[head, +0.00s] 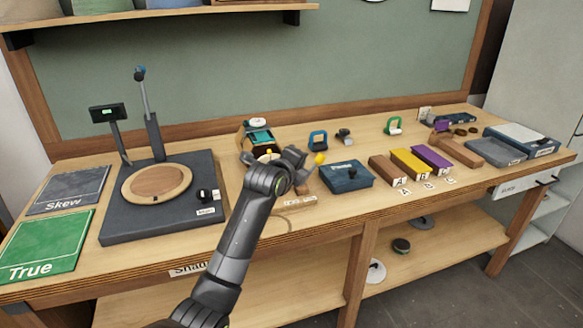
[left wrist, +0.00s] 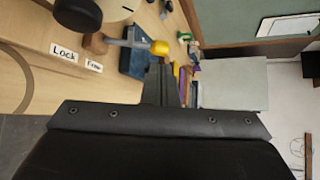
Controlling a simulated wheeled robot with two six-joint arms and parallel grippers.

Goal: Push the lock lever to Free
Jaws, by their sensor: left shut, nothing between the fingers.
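The lock lever (left wrist: 130,43) is a grey-blue rod with a yellow knob (left wrist: 160,47), on a wooden post (left wrist: 95,43). In the left wrist view it points right from the post, over the side of the Free label (left wrist: 93,65) and away from the Lock label (left wrist: 64,51). I cannot tell if it is fully at Free. My left gripper (left wrist: 158,70) is shut and empty, its tips close to the knob; contact is unclear. In the head view the yellow knob (head: 319,158) shows just right of my left gripper (head: 297,158), which hides most of the lever. My right gripper is not in view.
A blue box (head: 345,177) stands right of the lever, then brown, yellow and purple blocks (head: 408,162). A dark base with a round wooden disc (head: 157,183) and an upright post is at left. Green True (head: 50,243) and grey Skew mats lie further left.

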